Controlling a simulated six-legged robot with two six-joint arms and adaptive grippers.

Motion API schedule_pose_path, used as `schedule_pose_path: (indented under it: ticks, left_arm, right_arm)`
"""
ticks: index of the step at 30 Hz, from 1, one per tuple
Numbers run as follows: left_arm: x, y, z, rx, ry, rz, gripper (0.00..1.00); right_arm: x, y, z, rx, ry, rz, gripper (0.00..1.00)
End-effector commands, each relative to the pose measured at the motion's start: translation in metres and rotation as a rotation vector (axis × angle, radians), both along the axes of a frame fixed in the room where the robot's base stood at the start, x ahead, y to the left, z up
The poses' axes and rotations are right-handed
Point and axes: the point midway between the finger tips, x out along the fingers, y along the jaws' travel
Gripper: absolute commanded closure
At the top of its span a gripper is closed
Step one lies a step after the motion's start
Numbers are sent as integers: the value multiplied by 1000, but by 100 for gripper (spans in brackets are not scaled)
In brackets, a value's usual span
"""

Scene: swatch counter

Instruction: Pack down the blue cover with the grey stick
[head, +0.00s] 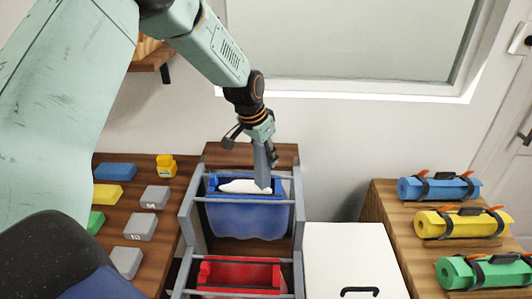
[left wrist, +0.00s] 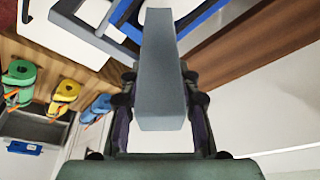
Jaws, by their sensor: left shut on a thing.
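The grey stick (head: 262,168) is held by my left gripper (head: 256,143), which is shut on its upper part. The stick points down, slightly tilted. Its lower end overlaps the inside of the blue cover (head: 245,220) at the right of the opening; I cannot tell whether it touches. The blue cover hangs in a grey frame, with a white lump (head: 243,186) showing in its mouth. In the left wrist view the stick (left wrist: 160,70) stands between the fingers, and a strip of blue shows beyond it. My right gripper is not in view.
A red cover (head: 240,275) sits in the frame (head: 187,220) in front of the blue one. Grey and coloured blocks (head: 140,226) lie on the left counter. A white lidded box (head: 350,255) and strapped rolls (head: 455,222) are at the right.

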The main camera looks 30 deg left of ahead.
Motion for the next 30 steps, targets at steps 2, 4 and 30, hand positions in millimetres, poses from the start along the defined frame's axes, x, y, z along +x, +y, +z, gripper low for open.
schedule_pose_path:
  ticks: [2, 4, 30]
  left_arm:
    - [0, 0, -4, 1, -1, 0, 94]
    - [0, 0, -6, 1, -1, 0, 94]
    - [0, 0, -34, 0, -1, 0, 94]
  right_arm:
    - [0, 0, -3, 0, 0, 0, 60]
    - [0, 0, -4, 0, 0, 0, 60]
    - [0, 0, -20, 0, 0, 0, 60]
